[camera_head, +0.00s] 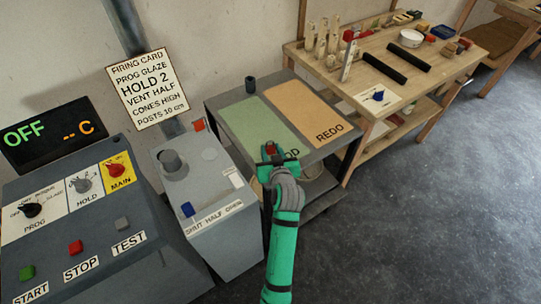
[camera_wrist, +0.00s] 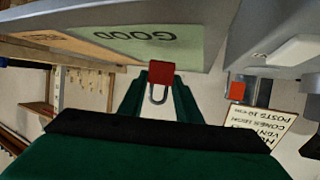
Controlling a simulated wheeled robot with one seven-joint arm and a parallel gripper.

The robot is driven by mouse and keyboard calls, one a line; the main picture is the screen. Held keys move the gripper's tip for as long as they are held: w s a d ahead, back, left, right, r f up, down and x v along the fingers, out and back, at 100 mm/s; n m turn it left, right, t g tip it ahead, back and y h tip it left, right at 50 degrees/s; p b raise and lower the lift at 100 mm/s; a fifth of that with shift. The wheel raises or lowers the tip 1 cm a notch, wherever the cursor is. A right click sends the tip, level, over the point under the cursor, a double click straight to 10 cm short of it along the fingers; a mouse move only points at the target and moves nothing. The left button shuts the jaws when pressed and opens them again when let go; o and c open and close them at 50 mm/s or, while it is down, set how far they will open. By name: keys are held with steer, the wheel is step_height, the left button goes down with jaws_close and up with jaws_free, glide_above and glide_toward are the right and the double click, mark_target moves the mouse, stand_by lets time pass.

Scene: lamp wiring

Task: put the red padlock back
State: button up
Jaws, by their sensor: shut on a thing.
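The red padlock (camera_wrist: 161,72) is between my gripper's green fingers (camera_wrist: 158,92) in the wrist view, its grey shackle toward the palm. My gripper (camera_head: 270,156) is shut on it; in the head view a small red part of the padlock (camera_head: 270,149) shows at the fingertips. It is in front of the grey table's near edge, by the green GOOD area (camera_head: 258,120), whose label it partly hides. The fingers hide the padlock's sides.
A grey box (camera_head: 205,190) with a round knob, blue piece (camera_head: 187,209) and red piece (camera_head: 198,124) stands left of my arm. The kiln panel (camera_head: 75,215) is farther left. A wooden workbench (camera_head: 385,70) with tools is behind right. Floor at right is clear.

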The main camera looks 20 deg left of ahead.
steer(key=shift+s+f, duration=0.15)
steer(key=shift+f, duration=1.1)
steer(key=shift+f, duration=0.1)
steer(key=o, duration=1.2)
steer(key=shift+f, duration=0.1)
steer(key=shift+c, duration=0.2)
